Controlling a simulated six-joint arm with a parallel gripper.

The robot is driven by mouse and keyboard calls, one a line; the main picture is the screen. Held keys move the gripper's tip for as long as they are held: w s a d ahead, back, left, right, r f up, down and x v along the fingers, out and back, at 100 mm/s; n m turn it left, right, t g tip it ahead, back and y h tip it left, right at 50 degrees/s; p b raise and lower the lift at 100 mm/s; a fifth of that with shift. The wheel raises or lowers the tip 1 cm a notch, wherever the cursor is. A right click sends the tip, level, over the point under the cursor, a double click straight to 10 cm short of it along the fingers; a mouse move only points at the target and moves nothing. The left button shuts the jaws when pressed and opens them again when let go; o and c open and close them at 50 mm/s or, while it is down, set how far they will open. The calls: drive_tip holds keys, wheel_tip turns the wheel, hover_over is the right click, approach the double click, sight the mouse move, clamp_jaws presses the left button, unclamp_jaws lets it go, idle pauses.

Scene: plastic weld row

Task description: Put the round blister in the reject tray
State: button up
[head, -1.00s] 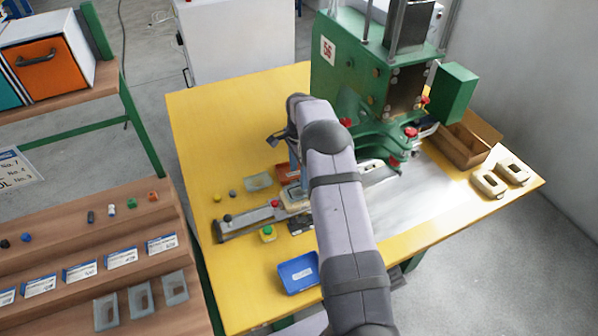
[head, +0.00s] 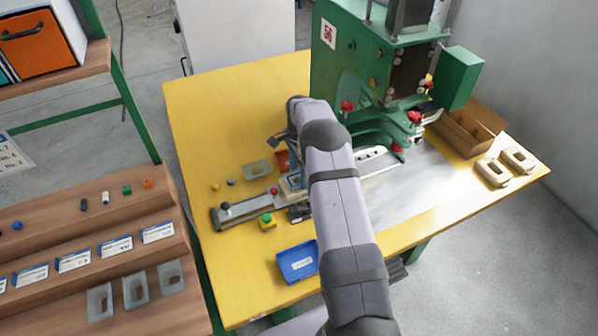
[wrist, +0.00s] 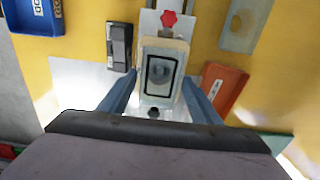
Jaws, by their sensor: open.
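My gripper (wrist: 160,78) is open, one blue-grey finger on each side of the holder. I cannot tell whether the fingers touch anything. A small orange-red tray (wrist: 224,88), likely the reject tray, lies just right of the right finger.
A translucent plate (head: 257,170) lies flat on the yellow table (head: 230,110). A blue labelled tray (head: 298,263) sits at the front, near a green button (head: 267,221). The green press (head: 350,80) stands behind right. A black block (wrist: 119,45) lies left of the holder.

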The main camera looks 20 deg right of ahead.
drive_tip(key=c, duration=0.6)
drive_tip(key=shift+r, duration=0.15)
drive_tip(key=shift+c, duration=0.2)
drive_tip(key=shift+r+p, duration=1.4)
drive_tip(key=shift+r, duration=0.7)
drive_tip(key=shift+r, duration=0.1)
drive_tip(key=shift+r+p, duration=1.65)
drive_tip(key=shift+r, duration=0.75)
